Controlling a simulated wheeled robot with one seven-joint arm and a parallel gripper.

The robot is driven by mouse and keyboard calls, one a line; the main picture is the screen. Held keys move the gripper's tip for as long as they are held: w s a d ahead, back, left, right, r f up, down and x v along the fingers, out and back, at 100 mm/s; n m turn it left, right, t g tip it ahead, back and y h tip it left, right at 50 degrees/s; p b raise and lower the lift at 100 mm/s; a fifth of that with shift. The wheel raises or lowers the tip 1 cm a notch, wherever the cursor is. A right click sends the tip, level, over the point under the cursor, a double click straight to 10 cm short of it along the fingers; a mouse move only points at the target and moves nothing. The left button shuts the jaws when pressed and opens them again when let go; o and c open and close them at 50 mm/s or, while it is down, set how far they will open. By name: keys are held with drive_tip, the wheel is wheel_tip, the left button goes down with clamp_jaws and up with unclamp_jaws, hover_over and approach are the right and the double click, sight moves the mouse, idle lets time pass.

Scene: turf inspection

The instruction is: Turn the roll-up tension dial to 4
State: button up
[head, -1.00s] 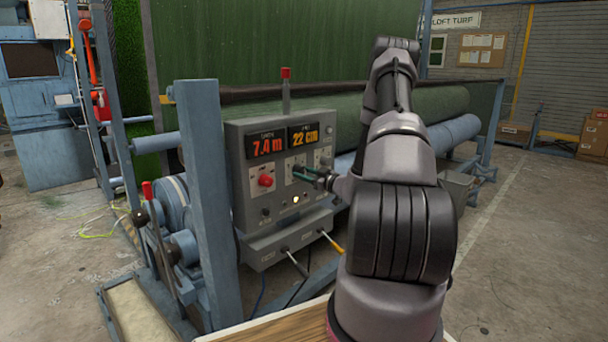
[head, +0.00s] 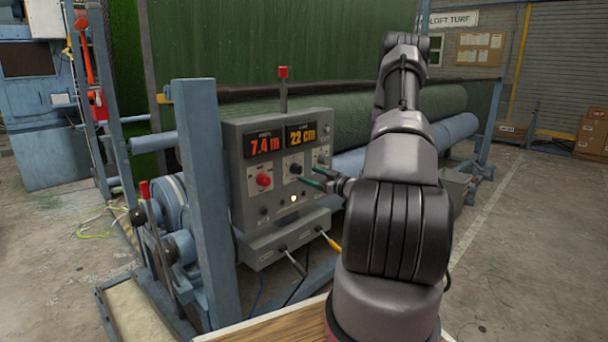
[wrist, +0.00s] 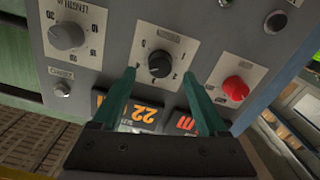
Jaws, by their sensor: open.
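The grey control panel (head: 240,190) carries a black dial (head: 296,168) on a pale scale plate, taken as the tension dial. In the wrist view the panel appears upside down, with the black dial (wrist: 160,63) near the centre. Its small label and numbers are too blurred to read surely, so its setting is unclear. My gripper (head: 311,181) is open just below and right of the dial in the head view. In the wrist view the fingertips of my gripper (wrist: 157,74) stand either side of the dial's line, apart from it and holding nothing.
A red knob (wrist: 235,88) and a larger grey dial (wrist: 67,35) flank the black dial. Two displays (head: 282,140) read 7.4 m and 22 cm. Levers (head: 330,241) stick out below the panel. A blue post (head: 205,190) stands left of it.

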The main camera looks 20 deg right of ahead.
drive_tip(key=v, duration=0.6)
idle(0.3)
